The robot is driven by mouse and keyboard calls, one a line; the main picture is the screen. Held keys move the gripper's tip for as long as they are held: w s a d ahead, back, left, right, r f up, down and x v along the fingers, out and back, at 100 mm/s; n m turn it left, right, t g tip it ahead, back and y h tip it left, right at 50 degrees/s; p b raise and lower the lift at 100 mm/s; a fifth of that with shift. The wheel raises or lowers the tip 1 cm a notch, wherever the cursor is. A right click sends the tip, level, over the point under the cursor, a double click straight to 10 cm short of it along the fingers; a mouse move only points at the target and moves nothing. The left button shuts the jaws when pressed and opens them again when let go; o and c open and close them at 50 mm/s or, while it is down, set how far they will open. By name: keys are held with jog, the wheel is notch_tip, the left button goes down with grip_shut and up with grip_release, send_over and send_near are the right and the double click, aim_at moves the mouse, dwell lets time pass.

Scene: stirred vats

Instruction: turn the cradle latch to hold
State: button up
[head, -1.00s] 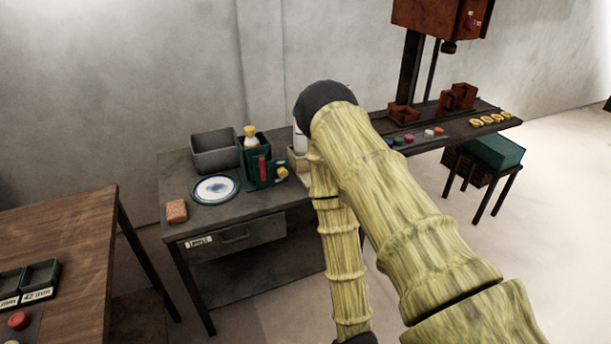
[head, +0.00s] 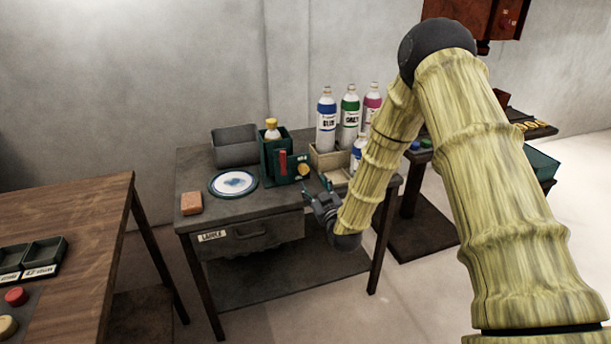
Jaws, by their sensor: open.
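A dark green cradle (head: 268,160) stands on the grey table, with a white bottle with a yellow cap (head: 272,130) in it. On its front are an upright red lever (head: 283,161) and a round yellow knob (head: 303,170); I cannot tell for sure which one is the latch. My gripper (head: 316,190) is open and empty, just in front and to the right of the cradle, below the yellow knob and near the table's front edge. It appears apart from the cradle. Its fingers are small in the view.
A grey bin (head: 235,148), a blue-rimmed plate (head: 233,183) and an orange sponge (head: 191,203) are left of the cradle. Labelled bottles (head: 326,122) and a tan box (head: 325,160) stand to its right. A drawer (head: 250,236) is below. A wooden table (head: 80,225) is at left.

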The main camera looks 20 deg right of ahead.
aim_at(305, 172)
jog(key=w, duration=0.9)
jog(key=shift+a+f, duration=0.1)
jog(key=shift+a, duration=0.05)
jog(key=c, duration=1)
